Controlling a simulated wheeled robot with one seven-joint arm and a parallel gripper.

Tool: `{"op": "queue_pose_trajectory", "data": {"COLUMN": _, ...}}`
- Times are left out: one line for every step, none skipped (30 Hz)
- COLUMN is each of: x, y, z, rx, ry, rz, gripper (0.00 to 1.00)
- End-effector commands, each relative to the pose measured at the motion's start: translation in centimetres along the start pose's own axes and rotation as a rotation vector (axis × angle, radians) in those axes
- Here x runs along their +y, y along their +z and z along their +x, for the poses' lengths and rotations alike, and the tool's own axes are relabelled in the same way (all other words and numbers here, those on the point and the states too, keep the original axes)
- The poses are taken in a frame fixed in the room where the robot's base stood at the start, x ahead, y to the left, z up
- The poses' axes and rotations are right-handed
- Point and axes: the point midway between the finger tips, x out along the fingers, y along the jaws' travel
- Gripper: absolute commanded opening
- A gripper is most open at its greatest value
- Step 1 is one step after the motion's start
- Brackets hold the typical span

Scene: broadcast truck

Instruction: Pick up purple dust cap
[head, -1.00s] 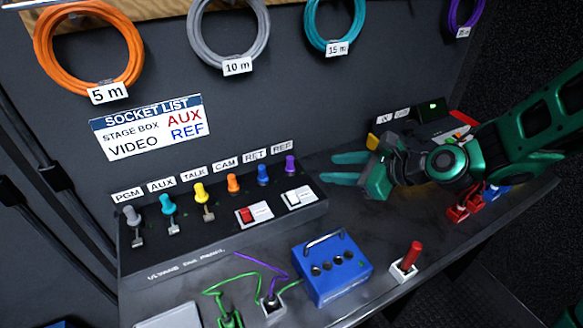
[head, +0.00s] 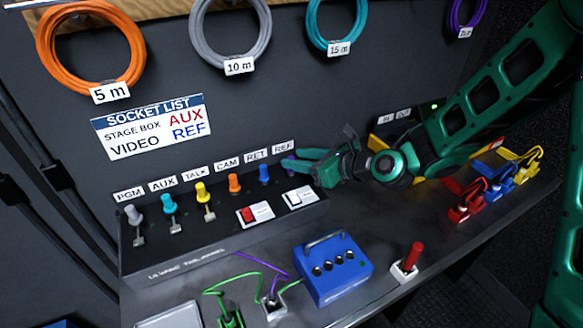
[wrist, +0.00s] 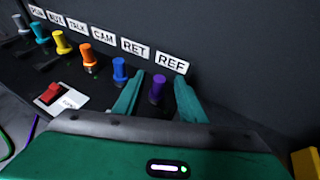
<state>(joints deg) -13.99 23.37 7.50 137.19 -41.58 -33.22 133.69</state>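The purple dust cap (wrist: 157,88) stands upright on the black panel under the REF label, at the right end of the row of caps. In the wrist view it sits between the two green fingers of my gripper (wrist: 160,100), with a gap to each finger. My gripper is open. In the head view my gripper (head: 298,163) reaches in from the right, and the fingers hide most of the purple cap (head: 288,159).
A blue cap (wrist: 120,71) stands just left of the purple one. An orange cap (wrist: 87,57) and several others continue leftward. The dark panel wall rises behind. A blue box (head: 332,268) and a red-handled switch (head: 407,262) stand in front.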

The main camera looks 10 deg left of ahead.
Motion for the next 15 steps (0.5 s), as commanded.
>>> {"op": "queue_pose_trajectory", "data": {"x": 0.2, "y": 0.0, "z": 0.8, "rx": 0.0, "ry": 0.003, "rz": -0.002, "gripper": 0.38}}
{"op": "queue_pose_trajectory", "data": {"x": 0.2, "y": 0.0, "z": 1.2, "rx": 0.001, "ry": 0.003, "rz": -0.003, "gripper": 0.38}}
{"op": "queue_pose_trajectory", "data": {"x": 0.1, "y": 0.0, "z": 1.7, "rx": 0.001, "ry": 0.002, "rz": -0.002, "gripper": 0.38}}
{"op": "queue_pose_trajectory", "data": {"x": 0.1, "y": 0.0, "z": 2.0, "rx": 0.0, "ry": 0.002, "rz": -0.001, "gripper": 0.38}}
{"op": "queue_pose_trajectory", "data": {"x": 0.1, "y": 0.0, "z": 2.3, "rx": 0.0, "ry": 0.002, "rz": -0.001, "gripper": 0.38}}
{"op": "queue_pose_trajectory", "data": {"x": 0.1, "y": 0.0, "z": 2.5, "rx": 0.0, "ry": 0.001, "rz": -0.001, "gripper": 0.38}}
{"op": "queue_pose_trajectory", "data": {"x": 0.1, "y": 0.0, "z": 2.7, "rx": 0.0, "ry": 0.001, "rz": -0.002, "gripper": 0.38}}
{"op": "queue_pose_trajectory", "data": {"x": 0.1, "y": 0.0, "z": 2.8, "rx": 0.0, "ry": 0.0, "rz": -0.002, "gripper": 0.38}}
{"op": "queue_pose_trajectory", "data": {"x": 0.0, "y": 0.0, "z": 2.8, "rx": 0.0, "ry": 0.0, "rz": -0.002, "gripper": 0.38}}
{"op": "queue_pose_trajectory", "data": {"x": 0.0, "y": 0.0, "z": 2.9, "rx": 0.0, "ry": -0.001, "rz": -0.002, "gripper": 0.38}}
{"op": "queue_pose_trajectory", "data": {"x": 0.0, "y": 0.0, "z": 2.9, "rx": 0.0, "ry": -0.001, "rz": -0.002, "gripper": 0.38}}
{"op": "queue_pose_trajectory", "data": {"x": 0.0, "y": 0.0, "z": 2.8, "rx": 0.0, "ry": -0.001, "rz": -0.002, "gripper": 0.38}}
{"op": "queue_pose_trajectory", "data": {"x": 0.0, "y": 0.0, "z": 2.8, "rx": 0.0, "ry": -0.001, "rz": -0.002, "gripper": 0.38}}
{"op": "queue_pose_trajectory", "data": {"x": 0.0, "y": 0.0, "z": 2.8, "rx": 0.0, "ry": -0.001, "rz": -0.001, "gripper": 0.38}}
{"op": "queue_pose_trajectory", "data": {"x": 0.0, "y": 0.0, "z": 2.8, "rx": 0.0, "ry": -0.001, "rz": -0.001, "gripper": 0.35}}
